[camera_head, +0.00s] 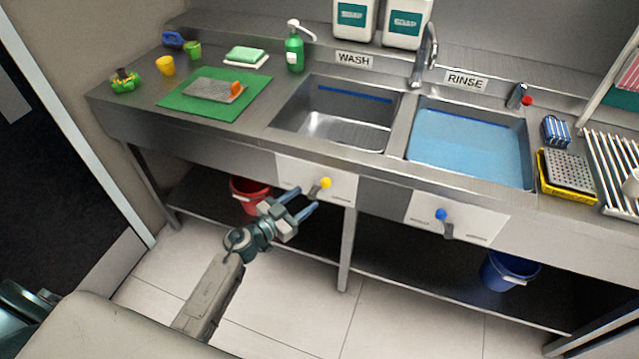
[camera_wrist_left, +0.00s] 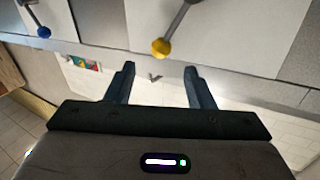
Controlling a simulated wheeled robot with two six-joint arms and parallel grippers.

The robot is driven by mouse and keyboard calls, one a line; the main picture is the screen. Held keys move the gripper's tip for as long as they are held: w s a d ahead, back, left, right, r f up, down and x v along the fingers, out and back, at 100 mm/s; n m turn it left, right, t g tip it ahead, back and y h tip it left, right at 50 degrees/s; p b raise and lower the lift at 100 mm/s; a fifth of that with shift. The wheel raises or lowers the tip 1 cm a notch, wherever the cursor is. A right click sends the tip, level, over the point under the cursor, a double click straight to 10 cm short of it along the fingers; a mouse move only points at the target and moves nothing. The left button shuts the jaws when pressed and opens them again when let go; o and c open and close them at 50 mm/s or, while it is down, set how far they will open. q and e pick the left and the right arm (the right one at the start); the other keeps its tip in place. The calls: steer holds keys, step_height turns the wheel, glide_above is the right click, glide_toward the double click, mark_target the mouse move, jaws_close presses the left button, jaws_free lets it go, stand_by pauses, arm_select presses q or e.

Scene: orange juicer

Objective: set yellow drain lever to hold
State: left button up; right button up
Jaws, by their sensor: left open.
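My left gripper (camera_head: 304,201) is open and empty, just below and left of the knob. In the left wrist view the yellow knob (camera_wrist_left: 160,47) is ahead of the open fingers (camera_wrist_left: 158,80), roughly centred between them and apart from them. The blue drain lever (camera_head: 441,215) is on the panel under the rinse sink and also shows in the left wrist view (camera_wrist_left: 44,32). My right gripper is not in view.
The wash sink (camera_head: 345,130) looks empty; the rinse sink (camera_head: 468,144) holds blue water. A table leg (camera_head: 347,250) stands right of my left gripper. A red bucket (camera_head: 248,194) and a blue bucket (camera_head: 508,271) sit on the lower shelf.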

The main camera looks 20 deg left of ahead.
mark_target(322, 186)
arm_select(q)
steer(key=x, duration=0.6)
steer(key=shift+w, duration=0.25)
steer(key=shift+w+d, duration=0.35)
steer(key=shift+w, duration=0.2)
steer(key=shift+w+f, duration=0.1)
jaws_close()
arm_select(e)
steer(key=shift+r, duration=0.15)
